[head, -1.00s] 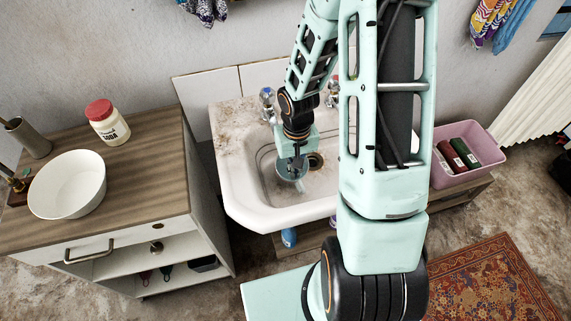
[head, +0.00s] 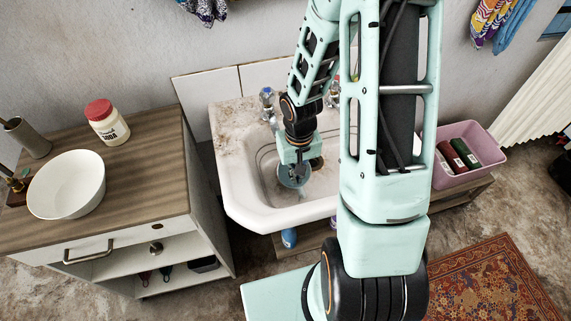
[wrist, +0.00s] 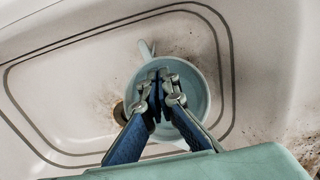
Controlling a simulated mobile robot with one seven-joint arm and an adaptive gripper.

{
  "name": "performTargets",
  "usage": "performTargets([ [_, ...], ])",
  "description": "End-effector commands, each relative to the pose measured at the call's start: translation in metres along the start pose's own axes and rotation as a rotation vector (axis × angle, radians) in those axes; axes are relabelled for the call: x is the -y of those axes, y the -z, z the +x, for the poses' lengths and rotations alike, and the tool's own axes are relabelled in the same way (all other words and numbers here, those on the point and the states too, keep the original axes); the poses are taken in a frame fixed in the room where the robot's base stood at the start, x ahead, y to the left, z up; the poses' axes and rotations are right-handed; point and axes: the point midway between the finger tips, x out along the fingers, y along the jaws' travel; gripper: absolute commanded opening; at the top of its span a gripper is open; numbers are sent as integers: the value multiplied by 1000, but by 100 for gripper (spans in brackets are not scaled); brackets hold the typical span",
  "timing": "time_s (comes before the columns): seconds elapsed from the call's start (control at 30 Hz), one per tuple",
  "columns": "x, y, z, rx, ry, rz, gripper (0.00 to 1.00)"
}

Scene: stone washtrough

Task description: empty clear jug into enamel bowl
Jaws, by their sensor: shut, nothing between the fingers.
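The clear jug, a round vessel with a bluish tint, stands in the sink basin; it shows in the head view (head: 291,184) and from above in the wrist view (wrist: 199,92). Its handle points toward the top of the wrist view. My gripper (head: 298,172) is shut and empty over the jug's mouth; in the wrist view its fingertips (wrist: 161,76) overlap the opening. I cannot tell how deep they reach or whether they touch the jug. Its contents cannot be made out. The white enamel bowl (head: 67,186) sits on the wooden cabinet top at left.
The stone sink (head: 240,190) has taps (head: 267,98) at its back. A red-lidded jar (head: 107,124) and a brown cup (head: 29,140) stand behind the bowl. The cabinet top (head: 150,185) is clear right of the bowl. A pink bin (head: 489,145) stands at right.

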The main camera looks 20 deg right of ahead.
Motion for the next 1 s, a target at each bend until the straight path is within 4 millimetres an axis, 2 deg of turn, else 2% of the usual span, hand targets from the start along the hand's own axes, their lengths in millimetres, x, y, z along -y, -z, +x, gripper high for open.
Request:
performTargets([
  [0.23,0,0,-6,2,0,0,0],
  [1.0,0,4,-68,1,0,0,0],
])
